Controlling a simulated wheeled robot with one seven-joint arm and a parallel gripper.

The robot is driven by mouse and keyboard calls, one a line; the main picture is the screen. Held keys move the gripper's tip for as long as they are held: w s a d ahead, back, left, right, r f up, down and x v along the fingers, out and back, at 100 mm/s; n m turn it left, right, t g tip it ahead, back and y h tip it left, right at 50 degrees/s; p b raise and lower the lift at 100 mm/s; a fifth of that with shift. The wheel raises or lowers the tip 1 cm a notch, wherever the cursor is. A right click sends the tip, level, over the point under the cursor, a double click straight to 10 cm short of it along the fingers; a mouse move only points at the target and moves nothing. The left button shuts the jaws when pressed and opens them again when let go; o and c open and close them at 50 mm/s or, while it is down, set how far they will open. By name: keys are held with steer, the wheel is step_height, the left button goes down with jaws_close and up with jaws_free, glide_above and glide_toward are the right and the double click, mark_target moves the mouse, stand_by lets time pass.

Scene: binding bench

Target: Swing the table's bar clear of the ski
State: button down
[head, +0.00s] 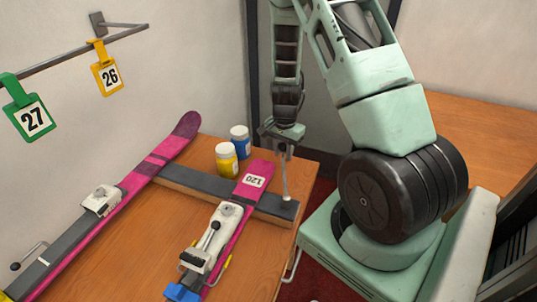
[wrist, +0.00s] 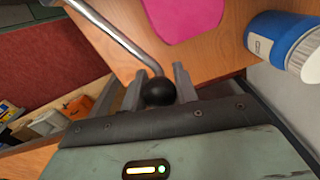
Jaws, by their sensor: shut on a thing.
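The thin metal bar (head: 285,178) rises from near the right end of a dark grey beam on the table, to the right of the short pink ski (head: 262,169). My gripper (head: 283,146) is at its upper end. In the wrist view, my gripper (wrist: 160,92) is shut on the round black knob (wrist: 159,93) of the bar (wrist: 122,38). The pink ski (wrist: 185,14) shows apart from the bar there. The ski carries a 120 label and a white binding (head: 227,215) and lies across the dark grey beam (head: 200,185).
A blue-labelled jar (head: 240,142) and a yellow one (head: 226,160) stand behind the ski. A longer pink ski (head: 140,180) lies to the left, with another black-knobbed rod (head: 31,254) near it. Number tags 26 (head: 107,77) and 27 (head: 29,116) hang from a wall rail.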

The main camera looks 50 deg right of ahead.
steer(key=s+d+m+b, duration=0.1)
steer(key=s+d+m, duration=0.2)
steer(key=s+m, duration=0.1)
steer(key=shift+s+d+m, duration=0.3)
steer(key=shift+s+d, duration=0.1)
steer(key=shift+s, duration=0.5)
steer(key=c, duration=1.1)
jaws_free()
steer(key=shift+r, duration=0.1)
step_height(320, 180, up, 17)
steer(key=shift+r+p, duration=0.15)
steer(key=shift+p, duration=0.85)
